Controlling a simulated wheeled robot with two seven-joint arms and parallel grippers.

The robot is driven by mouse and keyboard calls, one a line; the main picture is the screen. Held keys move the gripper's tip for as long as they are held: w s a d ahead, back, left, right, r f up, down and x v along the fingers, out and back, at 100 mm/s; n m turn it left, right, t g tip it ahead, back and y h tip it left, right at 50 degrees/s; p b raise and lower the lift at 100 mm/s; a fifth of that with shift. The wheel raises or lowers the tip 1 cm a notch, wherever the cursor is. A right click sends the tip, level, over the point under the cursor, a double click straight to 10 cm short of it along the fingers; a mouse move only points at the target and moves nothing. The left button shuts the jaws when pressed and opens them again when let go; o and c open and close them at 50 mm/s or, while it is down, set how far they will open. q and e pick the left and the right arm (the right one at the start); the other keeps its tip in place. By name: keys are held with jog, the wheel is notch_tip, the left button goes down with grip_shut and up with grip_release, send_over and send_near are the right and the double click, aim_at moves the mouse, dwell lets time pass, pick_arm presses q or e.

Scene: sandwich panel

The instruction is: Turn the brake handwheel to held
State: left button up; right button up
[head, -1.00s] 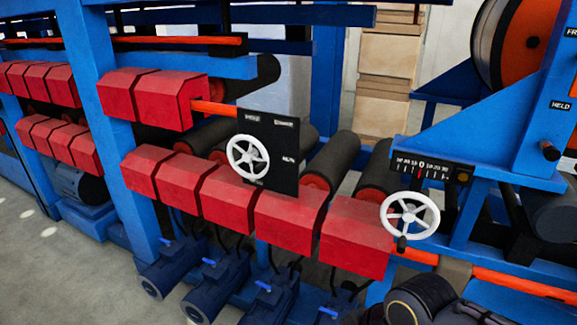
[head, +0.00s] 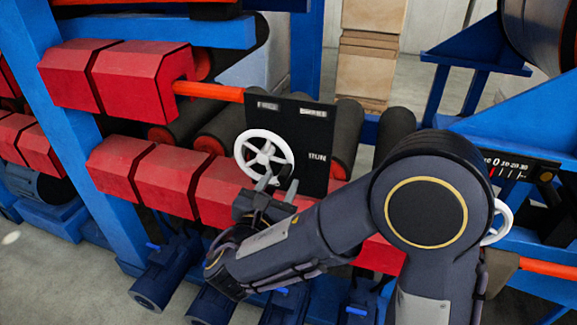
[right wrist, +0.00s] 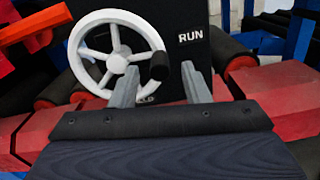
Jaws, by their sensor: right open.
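A white spoked handwheel (head: 242,152) is mounted on a black upright panel (head: 314,128). It also shows in the right wrist view (right wrist: 84,48). The panel has the word RUN to the right of the wheel; lettering below the wheel is partly hidden and ends in "LD". A dark knob (right wrist: 159,66) sits on the wheel's right rim in the right wrist view. My right gripper (head: 277,185) is open at the wheel's lower right. In the right wrist view its two fingers (right wrist: 160,80) stand either side of the knob; contact cannot be told. My left gripper is out of view.
Red block-shaped housings (head: 160,180) run below and left of the panel, with dark rollers (head: 395,135) behind. A second white handwheel (head: 505,222) is mostly hidden behind my right arm, under a scale plate (head: 515,168). A blue upright (head: 55,110) stands at left.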

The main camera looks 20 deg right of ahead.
aim_at(289, 166)
jog(key=x, duration=0.5)
jog(key=shift+w+d+p, duration=0.1)
jog(key=shift+w+p, duration=0.1)
jog(key=shift+p, duration=0.2)
grip_shut()
